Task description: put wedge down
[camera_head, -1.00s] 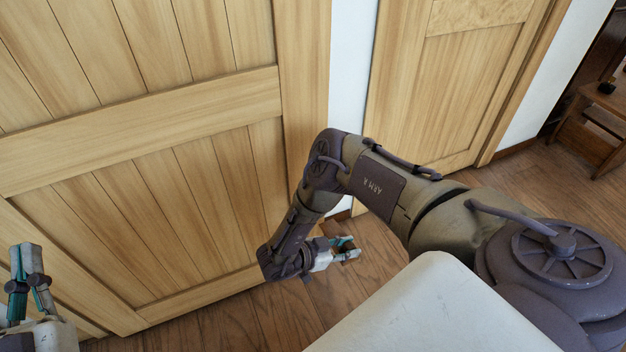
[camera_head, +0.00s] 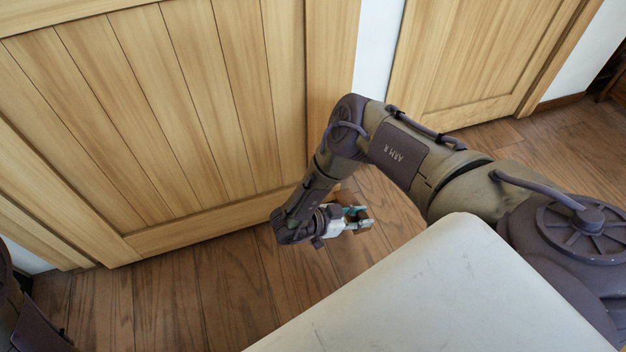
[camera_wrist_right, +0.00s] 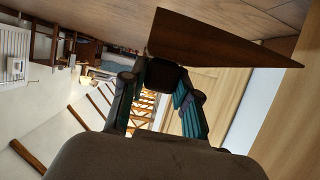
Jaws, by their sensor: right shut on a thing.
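My right gripper (camera_head: 361,218) is low over the wooden floor, beside the foot of the near wooden door. In the right wrist view its fingers (camera_wrist_right: 160,95) are shut on a brown wooden wedge (camera_wrist_right: 218,45). The wedge lies across the fingertips, its thin end pointing right. In the head view the gripper hides most of the wedge, and I cannot tell whether it touches the floor. My left gripper is out of view; only a dark part of my left arm shows at the lower left.
The near wooden door (camera_head: 170,110) fills the left and middle. A second wooden door (camera_head: 470,60) stands at the upper right beyond a white wall strip (camera_head: 375,55). The plank floor (camera_head: 215,295) is clear in front of the near door.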

